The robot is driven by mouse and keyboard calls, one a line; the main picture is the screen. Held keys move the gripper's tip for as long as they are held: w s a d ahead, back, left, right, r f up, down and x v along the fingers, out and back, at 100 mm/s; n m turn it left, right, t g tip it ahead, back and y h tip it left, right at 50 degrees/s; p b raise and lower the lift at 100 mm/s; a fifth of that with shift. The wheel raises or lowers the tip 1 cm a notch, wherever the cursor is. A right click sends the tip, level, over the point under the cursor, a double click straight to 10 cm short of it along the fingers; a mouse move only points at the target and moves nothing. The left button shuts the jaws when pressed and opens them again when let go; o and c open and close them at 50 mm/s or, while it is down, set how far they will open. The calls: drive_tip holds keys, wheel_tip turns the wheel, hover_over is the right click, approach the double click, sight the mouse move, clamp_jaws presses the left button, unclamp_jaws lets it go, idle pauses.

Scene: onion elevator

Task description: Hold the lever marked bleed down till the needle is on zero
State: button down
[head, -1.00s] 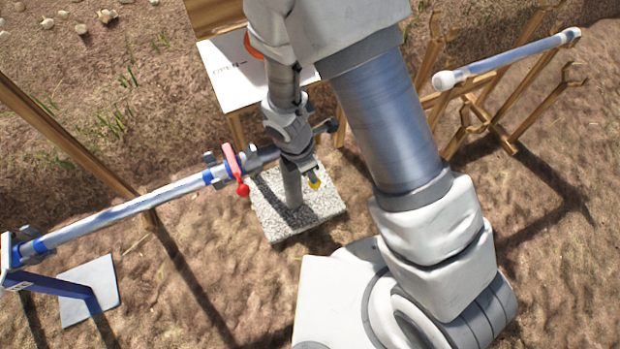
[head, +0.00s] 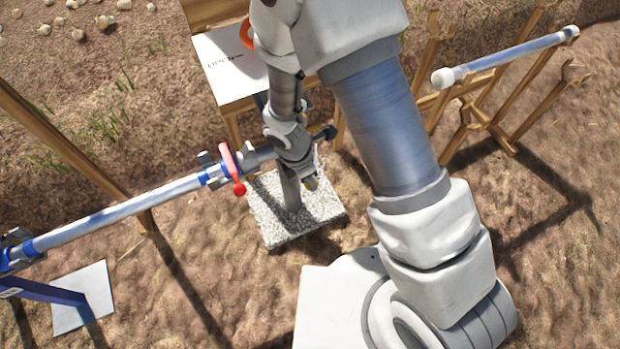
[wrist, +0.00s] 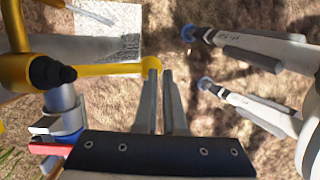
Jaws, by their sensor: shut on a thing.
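A yellow lever (wrist: 108,69) runs across the wrist view from a yellow fitting to a rounded end at my fingertips. My gripper (wrist: 160,74) is shut on this end. No marking on the lever is readable, so I cannot tell whether it says bleed. In the head view my gripper (head: 309,182) is low over the concrete slab, beside the grey post, with little yellow showing. No gauge or needle can be made out in either view.
A long pipe (head: 120,212) with a red lever (head: 231,170) runs left from the post. A concrete slab (head: 322,205) lies beneath. A white sign board (head: 225,70) stands behind; a wooden rack (head: 500,138) holding a pipe (head: 505,58) is at right.

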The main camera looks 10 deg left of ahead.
drive_tip(key=shift+s+d+f, duration=0.25)
drive_tip(key=shift+s+f, duration=0.1)
drive_tip(key=shift+f, duration=0.15)
idle(0.4)
drive_tip(key=shift+w+d, duration=0.1)
drive_tip(key=shift+d, duration=0.05)
idle(4.0)
idle(1.6)
drive_tip(key=s+r+p, duration=0.2)
drive_tip(key=r+p, duration=0.1)
drive_tip(key=r, duration=0.4)
drive_tip(key=s+a+r+p, duration=0.1)
drive_tip(key=s+r+p, duration=0.1)
drive_tip(key=r, duration=0.5)
drive_tip(key=shift+s+p, duration=0.2)
drive_tip(key=shift+p, duration=0.5)
